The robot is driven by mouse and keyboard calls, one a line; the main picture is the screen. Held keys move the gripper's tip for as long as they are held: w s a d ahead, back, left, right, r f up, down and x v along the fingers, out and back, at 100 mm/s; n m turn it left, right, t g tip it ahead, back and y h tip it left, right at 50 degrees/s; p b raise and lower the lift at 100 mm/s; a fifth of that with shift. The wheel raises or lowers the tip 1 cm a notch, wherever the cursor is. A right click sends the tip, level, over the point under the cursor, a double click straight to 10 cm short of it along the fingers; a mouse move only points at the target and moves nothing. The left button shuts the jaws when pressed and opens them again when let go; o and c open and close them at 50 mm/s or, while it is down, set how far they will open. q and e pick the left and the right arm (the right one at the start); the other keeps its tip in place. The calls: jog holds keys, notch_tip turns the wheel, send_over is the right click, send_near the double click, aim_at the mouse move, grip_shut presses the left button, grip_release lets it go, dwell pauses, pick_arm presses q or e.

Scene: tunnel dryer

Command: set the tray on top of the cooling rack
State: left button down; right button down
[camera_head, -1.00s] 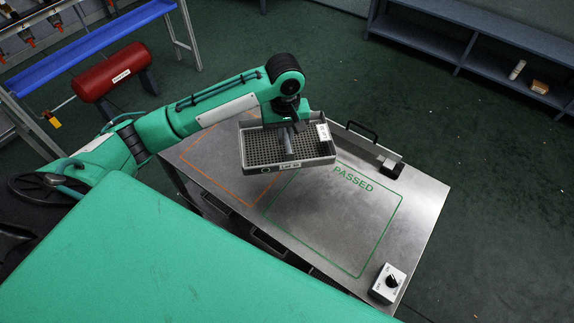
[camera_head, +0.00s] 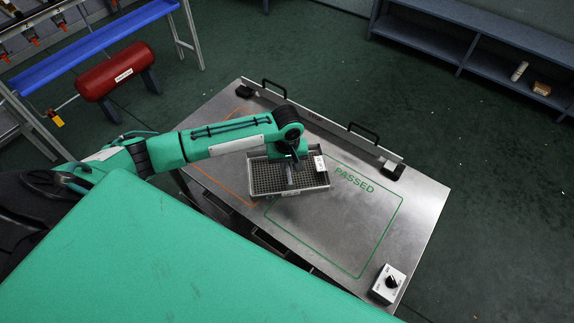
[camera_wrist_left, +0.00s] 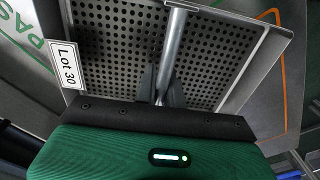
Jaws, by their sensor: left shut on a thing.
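The grey tray (camera_head: 267,181) has a perforated floor and a white label. It also shows in the left wrist view (camera_wrist_left: 112,40), where the label reads "Lot 30". My left gripper (camera_head: 290,177) is shut on the tray's metal handle bar, which also shows in the left wrist view (camera_wrist_left: 172,50). The tray is over the steel table (camera_head: 424,206), overlapping the inner edges of the orange and green outlines. I cannot tell whether it touches the table. No separate cooling rack is identifiable. My right gripper is out of view.
The green "PASSED" area (camera_head: 345,225) is clear to the tray's right. A switch box (camera_head: 388,284) sits at the table's near right corner. A rail with black handles (camera_head: 364,132) lines the far edge. A red cylinder (camera_head: 115,70) stands left; a shelf (camera_head: 490,50) stands back right.

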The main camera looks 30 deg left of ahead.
pick_arm(q)
jog(key=c, duration=1.5)
grip_release()
notch_tip(320, 180, up, 12)
jog(key=shift+r+b, duration=0.1)
jog(key=shift+b, duration=0.3)
